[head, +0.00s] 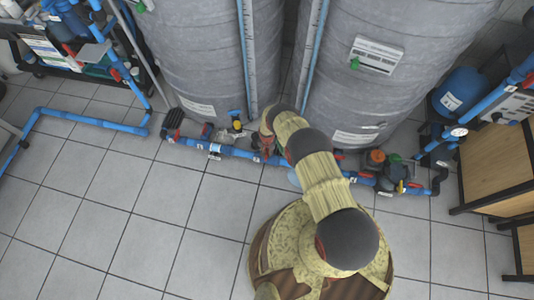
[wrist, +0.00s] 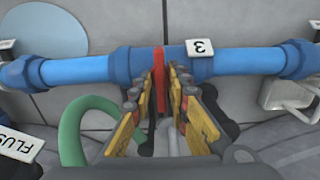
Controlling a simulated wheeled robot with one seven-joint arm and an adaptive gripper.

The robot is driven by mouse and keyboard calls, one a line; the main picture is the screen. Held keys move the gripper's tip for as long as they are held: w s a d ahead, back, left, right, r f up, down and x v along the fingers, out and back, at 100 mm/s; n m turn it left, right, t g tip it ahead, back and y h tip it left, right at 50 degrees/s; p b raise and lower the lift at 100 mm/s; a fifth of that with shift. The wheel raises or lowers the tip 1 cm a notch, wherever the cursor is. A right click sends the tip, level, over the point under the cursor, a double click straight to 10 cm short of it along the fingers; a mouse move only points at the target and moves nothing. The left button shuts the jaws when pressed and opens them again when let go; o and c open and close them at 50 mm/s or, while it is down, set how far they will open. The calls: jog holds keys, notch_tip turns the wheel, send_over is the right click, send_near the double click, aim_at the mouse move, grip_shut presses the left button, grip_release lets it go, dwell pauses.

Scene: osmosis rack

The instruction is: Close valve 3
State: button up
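In the wrist view, a white tag with a 3 (wrist: 199,47) sits on the blue pipe (wrist: 240,62), seen upside down. Just left of it is a red valve handle (wrist: 159,68), seen narrow and upright in the picture, crossing the pipe. My gripper (wrist: 165,80) has its yellow and black fingers on either side of the handle's near end, with a gap between the tips. The handle is closer to the left fingertip; I cannot tell whether they touch. In the head view my arm hides the gripper and most of this valve.
A green hose (wrist: 72,130) and a white FLUSH tag (wrist: 17,143) are at left in the wrist view. Two large grey tanks (head: 205,60) stand behind the pipe run in the head view. A wooden cabinet (head: 495,165) stands at right. The tiled floor at front left is clear.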

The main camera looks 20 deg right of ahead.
aim_at(267, 153)
jog(key=shift+o, duration=1.1)
jog(key=shift+w, duration=0.1)
jog(key=shift+w+r, duration=0.1)
jog(key=shift+r, duration=0.7)
notch_tip(267, 153, up, 10)
jog(key=shift+r, duration=0.2)
